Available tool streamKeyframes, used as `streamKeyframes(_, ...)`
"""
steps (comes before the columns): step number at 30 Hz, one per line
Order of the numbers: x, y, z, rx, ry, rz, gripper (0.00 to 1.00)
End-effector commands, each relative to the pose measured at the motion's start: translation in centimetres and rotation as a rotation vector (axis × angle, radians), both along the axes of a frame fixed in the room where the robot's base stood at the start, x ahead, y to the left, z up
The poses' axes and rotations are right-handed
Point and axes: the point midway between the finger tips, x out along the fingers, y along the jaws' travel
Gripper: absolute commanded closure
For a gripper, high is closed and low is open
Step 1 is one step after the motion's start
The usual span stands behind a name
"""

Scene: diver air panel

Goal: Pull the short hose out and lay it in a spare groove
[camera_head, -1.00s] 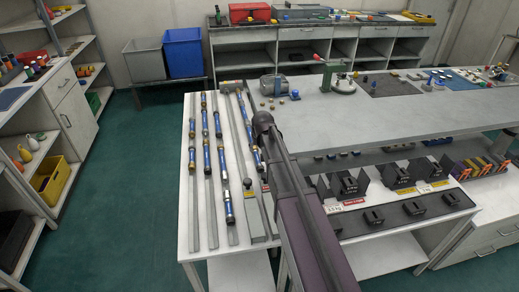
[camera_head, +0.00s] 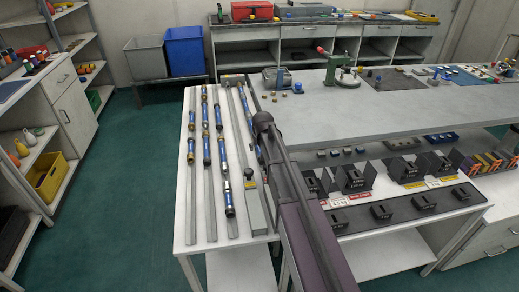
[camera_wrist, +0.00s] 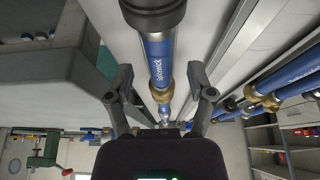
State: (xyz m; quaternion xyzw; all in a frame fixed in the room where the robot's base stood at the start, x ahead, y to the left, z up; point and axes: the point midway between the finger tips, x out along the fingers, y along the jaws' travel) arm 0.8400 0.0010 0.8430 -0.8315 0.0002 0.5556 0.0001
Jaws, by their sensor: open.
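Several blue hose pieces with brass and dark fittings lie end to end in rows along grey grooved rails on the white table. One blue hose (camera_head: 228,199) is nearest the front in the third row. In the wrist view my gripper (camera_wrist: 160,72) is open. A blue hose (camera_wrist: 159,62) with a brass coupling shows between its fingers, with no finger clearly touching it. More blue hoses (camera_wrist: 298,70) lie to the right. In the head view my arm hides the gripper's tip. I cannot tell which piece is the short hose.
The leftmost rail (camera_head: 179,213) and the second rail (camera_head: 211,210) are bare toward the front. A long grey block (camera_head: 252,200) with a knob lies right of the rows. Black holders (camera_head: 352,178) and a raised grey bench (camera_head: 340,112) stand right of the arm.

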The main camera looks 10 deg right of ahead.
Motion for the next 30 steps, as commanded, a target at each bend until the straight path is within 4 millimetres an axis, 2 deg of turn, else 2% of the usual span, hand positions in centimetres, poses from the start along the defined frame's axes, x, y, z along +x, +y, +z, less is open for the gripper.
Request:
streamKeyframes(6, 0.39, -0.03, -0.99, 0.0, 0.0, 0.0, 0.3)
streamKeyframes(18, 0.44, -0.06, -1.03, 0.0, 0.0, -0.001, 0.3)
streamKeyframes(20, 0.44, -0.06, -1.03, 0.0, 0.0, -0.001, 0.45)
streamKeyframes(25, 0.43, -0.07, -1.03, 0.0, 0.0, -0.001, 0.96)
streamKeyframes(26, 0.43, -0.07, -1.03, 0.0, 0.0, -0.001, 1.0)
streamKeyframes(30, 0.44, -0.07, -1.04, 0.0, 0.0, -0.001, 1.0)
